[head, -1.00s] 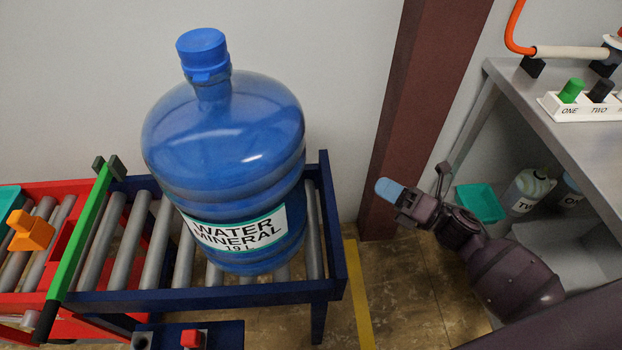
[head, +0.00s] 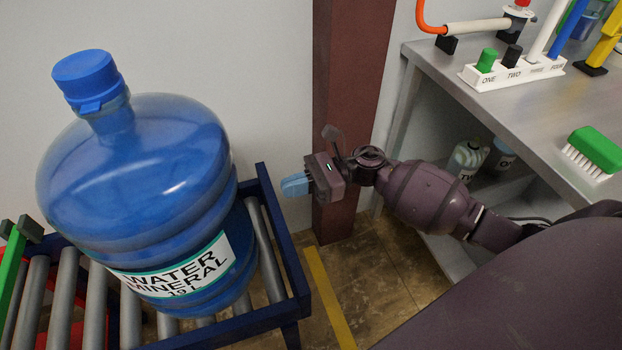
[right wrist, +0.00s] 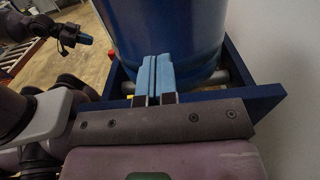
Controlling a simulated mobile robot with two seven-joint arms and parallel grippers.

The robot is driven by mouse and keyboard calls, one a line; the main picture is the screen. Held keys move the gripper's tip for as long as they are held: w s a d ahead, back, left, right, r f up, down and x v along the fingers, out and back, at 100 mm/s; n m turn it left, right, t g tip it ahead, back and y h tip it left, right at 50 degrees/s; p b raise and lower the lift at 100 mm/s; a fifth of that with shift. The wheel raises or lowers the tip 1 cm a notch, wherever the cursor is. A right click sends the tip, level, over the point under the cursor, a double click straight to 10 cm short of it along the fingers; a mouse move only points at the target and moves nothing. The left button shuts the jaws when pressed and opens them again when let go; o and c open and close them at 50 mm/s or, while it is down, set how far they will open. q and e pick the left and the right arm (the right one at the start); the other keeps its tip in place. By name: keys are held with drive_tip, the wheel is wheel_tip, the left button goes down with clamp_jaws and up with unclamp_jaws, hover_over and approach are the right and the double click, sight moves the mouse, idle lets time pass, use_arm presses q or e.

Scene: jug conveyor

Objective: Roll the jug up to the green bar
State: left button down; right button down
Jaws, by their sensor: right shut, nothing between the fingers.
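The large blue water jug (head: 140,180), labelled "WATER MINERAL 19 L", stands upright on the grey rollers of the blue-framed conveyor (head: 275,318), near its right end. The green bar (head: 14,275) crosses the conveyor at the left edge of the head view, with rollers between it and the jug. My right gripper (head: 294,185) is shut and empty, to the right of the jug and apart from it. In the right wrist view its blue fingers (right wrist: 155,78) are together, pointing at the jug (right wrist: 165,35) over the frame's end. My left gripper (right wrist: 84,39) shows small in that view, its jaws unclear.
A brown post (head: 345,110) stands behind my right gripper. A grey metal bench (head: 440,70) at the right holds a numbered switch block (head: 510,75) and a green brush (head: 596,150). A yellow floor line (head: 330,298) runs beside the conveyor's end.

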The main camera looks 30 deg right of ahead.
use_arm(q)
drive_tip(key=shift+s+f, duration=0.1)
drive_tip(key=shift+s, duration=0.2)
use_arm(e)
drive_tip(key=w+a, duration=0.1)
drive_tip(key=a, duration=0.5)
drive_tip(key=shift+w+a, duration=0.2)
drive_tip(key=shift+a, duration=0.2)
use_arm(q)
drive_tip(key=shift+w, duration=0.15)
